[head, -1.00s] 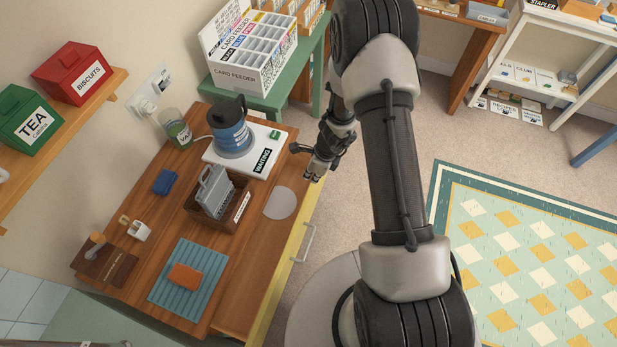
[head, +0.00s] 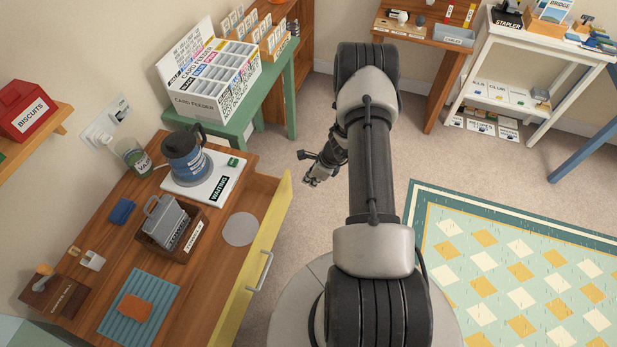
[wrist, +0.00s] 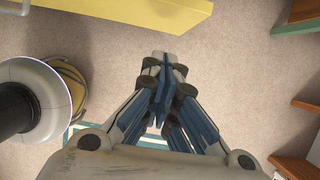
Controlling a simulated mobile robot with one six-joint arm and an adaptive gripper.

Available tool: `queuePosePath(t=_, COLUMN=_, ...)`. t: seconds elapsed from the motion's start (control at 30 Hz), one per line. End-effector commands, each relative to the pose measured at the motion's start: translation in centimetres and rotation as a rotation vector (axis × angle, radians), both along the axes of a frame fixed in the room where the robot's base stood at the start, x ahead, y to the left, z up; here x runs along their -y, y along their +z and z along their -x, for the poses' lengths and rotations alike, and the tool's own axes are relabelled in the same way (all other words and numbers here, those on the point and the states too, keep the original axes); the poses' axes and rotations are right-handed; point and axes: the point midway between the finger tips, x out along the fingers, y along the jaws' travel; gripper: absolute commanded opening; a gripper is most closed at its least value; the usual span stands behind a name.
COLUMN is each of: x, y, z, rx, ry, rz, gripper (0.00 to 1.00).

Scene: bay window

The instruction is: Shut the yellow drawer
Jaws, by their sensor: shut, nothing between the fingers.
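The yellow drawer (head: 252,262) stands open from the wooden counter's right side, part of its inside showing at its far end. Its light metal handle (head: 262,272) is on the outer face. In the wrist view the yellow drawer front (wrist: 140,9) spans the top, with a handle end at the top left. My gripper (head: 312,182) hangs over the carpet, just right of the drawer's far end in the picture and apart from it. In the wrist view my gripper (wrist: 165,60) has its fingers together, empty, with carpet showing between it and the drawer.
The wooden counter (head: 190,262) holds a kettle (head: 184,157) on a white base, a dark box (head: 170,232) and a teal mat (head: 160,290). A green table (head: 270,105) stands beyond. Open carpet lies between my gripper and the patterned rug (head: 500,270).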

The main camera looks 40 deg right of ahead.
Motion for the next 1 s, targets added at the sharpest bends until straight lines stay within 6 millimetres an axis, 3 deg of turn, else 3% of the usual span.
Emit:
queuePosePath(t=0.03, x=-0.4, y=-1.6, z=-0.3, rx=-0.002, ry=0.002, rz=-0.001, gripper=0.0)
queuePosePath(t=0.27, x=-1.4, y=-6.0, z=-1.8, rx=-0.002, ry=0.001, rz=0.001, gripper=0.0)
queuePosePath(t=0.5, x=-3.1, y=-5.5, z=-4.6, rx=0.0, ry=0.002, rz=0.002, gripper=0.0)
queuePosePath(t=1.0, x=-3.5, y=-5.4, z=-5.2, rx=-0.001, ry=0.0, rz=0.002, gripper=0.0)
